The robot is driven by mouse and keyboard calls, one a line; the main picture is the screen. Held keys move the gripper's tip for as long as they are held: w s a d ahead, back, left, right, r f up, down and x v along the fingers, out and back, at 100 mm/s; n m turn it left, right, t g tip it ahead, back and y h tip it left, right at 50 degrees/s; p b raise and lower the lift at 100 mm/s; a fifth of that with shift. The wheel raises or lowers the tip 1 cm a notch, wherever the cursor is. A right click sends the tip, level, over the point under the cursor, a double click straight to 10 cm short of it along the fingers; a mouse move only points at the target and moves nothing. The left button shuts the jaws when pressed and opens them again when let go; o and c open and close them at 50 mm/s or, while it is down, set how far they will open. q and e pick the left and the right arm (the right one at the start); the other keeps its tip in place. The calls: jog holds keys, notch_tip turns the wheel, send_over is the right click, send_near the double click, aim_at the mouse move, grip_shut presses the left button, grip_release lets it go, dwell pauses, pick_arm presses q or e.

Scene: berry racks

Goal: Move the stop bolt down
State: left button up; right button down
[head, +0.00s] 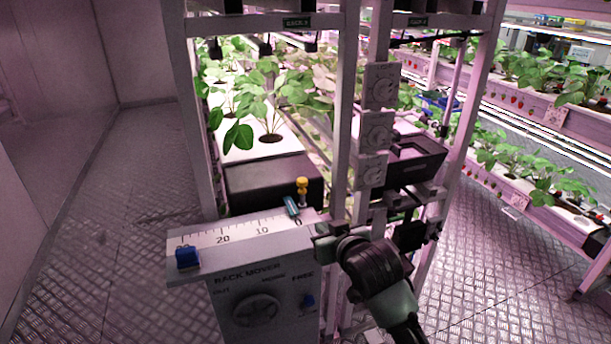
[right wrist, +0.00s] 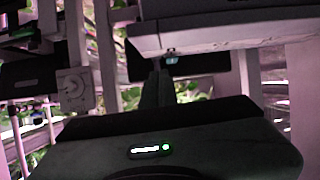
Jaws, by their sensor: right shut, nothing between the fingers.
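A yellow-headed bolt (head: 302,186) stands upright at the 0 end of the scale on the grey rack mover box (head: 226,277); it looks like the stop bolt. A teal pointer (head: 291,207) is just left of it. My right gripper (head: 321,236) is at the box's upper right corner, below and right of the bolt, and apart from it. Its fingers are together and empty in the right wrist view (right wrist: 158,88), under a pale ledge (right wrist: 215,33). The bolt cannot be made out in that view. My left gripper is not in view.
A blue block (head: 187,257) sits at the scale's left end. The box front has a round dial (head: 256,311) and a blue knob (head: 308,300) under "FREE". Rack posts (head: 343,130) and a black bin (head: 412,160) stand close behind my right arm. The floor (head: 110,220) at left is clear.

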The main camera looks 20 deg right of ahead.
jog(key=w+r+t, duration=0.2)
jog(key=w+r, duration=0.3)
jog(key=r, duration=0.5)
jog(key=shift+d+t, duration=0.3)
jog(key=shift+d, duration=0.1)
jog(key=shift+w, duration=0.15)
jog(key=p, duration=0.2)
send_over(303, 191)
jog(key=s, duration=0.2)
jog(key=f, duration=0.2)
notch_tip(303, 191, down, 4)
jog(key=shift+s+r+p, duration=0.1)
jog(key=shift+p, duration=0.2)
notch_tip(303, 191, down, 5)
jog(key=shift+r+b, duration=0.1)
jog(key=shift+b, duration=1.15)
jog(key=shift+s, duration=0.1)
